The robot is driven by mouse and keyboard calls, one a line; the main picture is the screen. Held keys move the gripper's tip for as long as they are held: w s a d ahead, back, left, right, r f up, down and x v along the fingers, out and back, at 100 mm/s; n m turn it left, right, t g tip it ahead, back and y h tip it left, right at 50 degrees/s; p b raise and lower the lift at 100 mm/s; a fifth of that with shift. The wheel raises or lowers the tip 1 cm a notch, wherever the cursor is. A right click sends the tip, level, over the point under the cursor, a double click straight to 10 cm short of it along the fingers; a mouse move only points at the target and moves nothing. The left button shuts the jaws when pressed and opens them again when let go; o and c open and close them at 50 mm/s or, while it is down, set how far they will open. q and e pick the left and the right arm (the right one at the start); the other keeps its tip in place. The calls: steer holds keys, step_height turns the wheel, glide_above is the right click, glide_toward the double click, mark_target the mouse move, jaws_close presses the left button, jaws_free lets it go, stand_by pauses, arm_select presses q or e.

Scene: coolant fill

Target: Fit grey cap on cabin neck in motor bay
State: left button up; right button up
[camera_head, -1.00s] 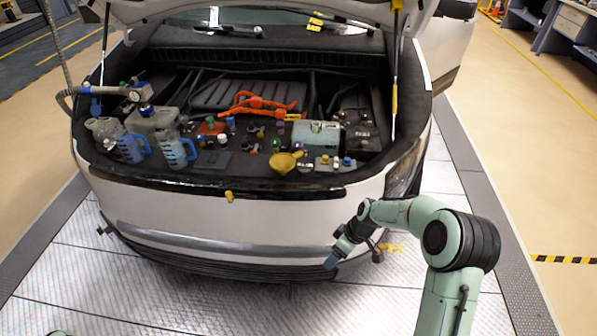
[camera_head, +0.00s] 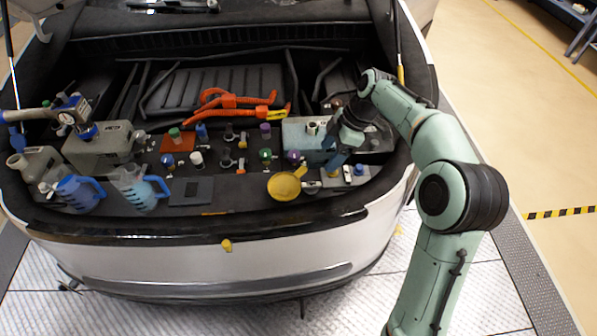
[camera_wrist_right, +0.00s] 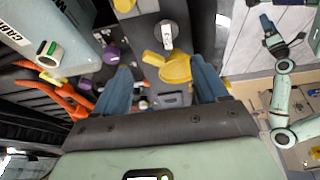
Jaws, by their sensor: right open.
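The cabin tank is a pale teal box (camera_head: 298,133) at the right of the motor bay. In the right wrist view its lettered side (camera_wrist_right: 12,32) and its open white neck with a green ring (camera_wrist_right: 50,52) show at the upper left. A small light tray (camera_head: 345,181) stands in front of the tank with a blue cap (camera_head: 359,169). In the wrist view a pale grey knob, probably the grey cap (camera_wrist_right: 166,29), stands beyond my fingertips. My right gripper (camera_head: 340,160) is open and empty above the tray area (camera_wrist_right: 163,80). My left gripper (camera_wrist_right: 267,22) shows small in the wrist view, its jaws unclear.
A yellow funnel (camera_head: 284,187) lies just left of the tray. Purple and green caps (camera_head: 265,155), orange cables (camera_head: 235,103) and blue jugs (camera_head: 80,194) crowd the bay. The bumper edge (camera_head: 190,235) runs along the front.

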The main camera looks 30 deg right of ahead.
glide_above(312, 183)
steer(key=d, duration=0.2)
steer(key=f, duration=0.4)
steer(key=s+f, duration=0.1)
steer(key=f, duration=0.1)
steer(key=shift+f+b, duration=0.2)
steer(key=shift+b, duration=0.1)
steer(key=shift+x, duration=3.1)
steer(key=shift+s+a, duration=0.1)
steer(key=shift+a, duration=0.05)
steer(key=shift+c, duration=0.4)
steer(key=shift+r, duration=0.1)
steer(key=c, duration=1)
